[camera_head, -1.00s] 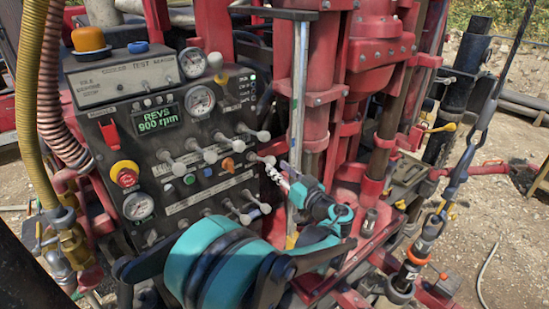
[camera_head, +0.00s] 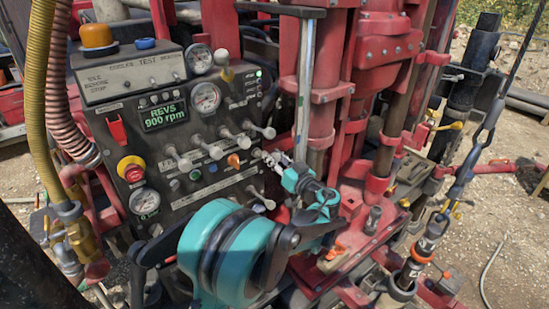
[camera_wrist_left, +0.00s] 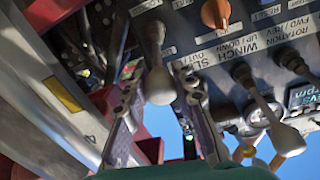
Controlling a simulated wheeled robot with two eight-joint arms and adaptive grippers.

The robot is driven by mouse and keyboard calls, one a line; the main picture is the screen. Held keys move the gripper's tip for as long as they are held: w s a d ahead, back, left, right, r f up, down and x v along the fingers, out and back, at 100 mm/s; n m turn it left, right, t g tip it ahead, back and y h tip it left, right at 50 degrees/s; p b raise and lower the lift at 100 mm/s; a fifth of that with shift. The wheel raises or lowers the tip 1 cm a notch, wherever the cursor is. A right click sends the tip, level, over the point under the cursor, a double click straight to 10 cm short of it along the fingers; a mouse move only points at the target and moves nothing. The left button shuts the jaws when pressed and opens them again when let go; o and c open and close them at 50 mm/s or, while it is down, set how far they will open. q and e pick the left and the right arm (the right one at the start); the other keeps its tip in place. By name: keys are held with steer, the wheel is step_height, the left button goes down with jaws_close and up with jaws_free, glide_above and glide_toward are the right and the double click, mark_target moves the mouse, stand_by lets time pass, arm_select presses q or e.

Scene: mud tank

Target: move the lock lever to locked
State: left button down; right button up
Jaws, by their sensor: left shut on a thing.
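The lever at the right end of the panel's lower part (camera_head: 257,153), beside the orange knob (camera_head: 233,160), has a pale round knob. In the left wrist view this lever (camera_wrist_left: 159,82) hangs between the two metal fingers of my left gripper (camera_wrist_left: 160,105). The gripper is shut on its knob end. In the head view my left gripper (camera_head: 281,164) reaches the panel from the right, and its fingers partly hide the lever. Which label belongs to this lever is hard to read. My right gripper is not in view.
The grey control panel (camera_head: 190,205) carries several other levers close by, gauges and a green display (camera_head: 164,116) reading 900 rpm. A red emergency button (camera_head: 132,171) is at its left.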

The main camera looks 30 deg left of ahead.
arm_select(q)
step_height(320, 180, down, 8)
steer(key=t+y+b, duration=0.2)
steer(key=y+b, duration=0.3)
steer(key=b, duration=1.2)
steer(key=shift+m+t, duration=0.3)
steer(key=shift+f, duration=0.1)
steer(key=c, duration=1.5)
jaws_free()
steer(key=v, duration=1.2)
steer(key=shift+f, duration=0.2)
steer(key=shift+a, duration=0.2)
